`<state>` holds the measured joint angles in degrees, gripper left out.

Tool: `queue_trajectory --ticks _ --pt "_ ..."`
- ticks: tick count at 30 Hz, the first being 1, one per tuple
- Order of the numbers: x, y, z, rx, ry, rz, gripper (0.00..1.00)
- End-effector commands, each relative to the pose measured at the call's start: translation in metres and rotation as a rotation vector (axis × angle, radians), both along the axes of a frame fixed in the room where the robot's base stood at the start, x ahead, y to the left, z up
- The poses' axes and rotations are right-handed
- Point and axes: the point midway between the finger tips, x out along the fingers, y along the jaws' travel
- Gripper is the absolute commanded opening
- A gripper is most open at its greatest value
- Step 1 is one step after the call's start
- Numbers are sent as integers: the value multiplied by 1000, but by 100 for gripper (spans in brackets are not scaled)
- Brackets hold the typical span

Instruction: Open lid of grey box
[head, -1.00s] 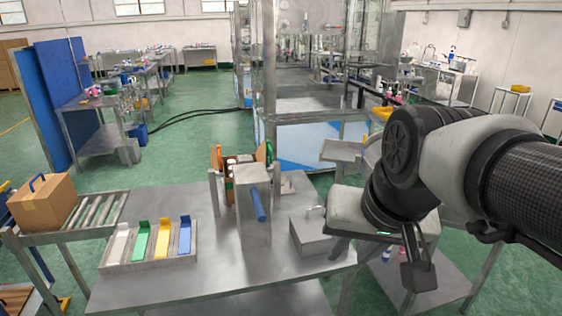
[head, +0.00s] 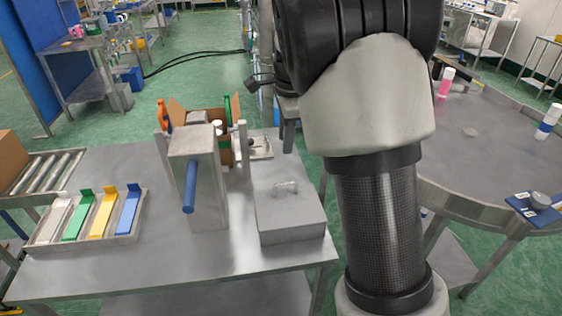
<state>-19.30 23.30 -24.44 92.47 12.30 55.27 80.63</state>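The grey box (head: 291,218) sits on the near metal table, right of the upright metal device. Its lid (head: 290,200) is flat on top and closed. A small pale handle (head: 285,187) stands up from the lid. My gripper (head: 286,115) is beyond and above the box, near the table's far edge, partly hidden behind my own arm. It is clear of the handle. Its fingers are too small and overlapped to tell whether they are open or shut.
The upright metal device (head: 203,185) with a blue lever (head: 189,187) stands close left of the box. An open cardboard box (head: 178,112) is behind it. A tray of coloured pieces (head: 44,240) lies left. A round table (head: 480,165) is at the right.

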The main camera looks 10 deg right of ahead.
Motion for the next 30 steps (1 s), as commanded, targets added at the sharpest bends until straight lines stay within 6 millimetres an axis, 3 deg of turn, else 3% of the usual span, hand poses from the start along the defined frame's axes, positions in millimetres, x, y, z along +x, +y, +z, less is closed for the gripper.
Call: queue_trajectory --ticks 5,21,30 --pt "4 0 -15 -1 4 -15 29" --pt "25 0 -126 -1 6 -12 29" --pt "34 1 -166 -1 2 -11 29"
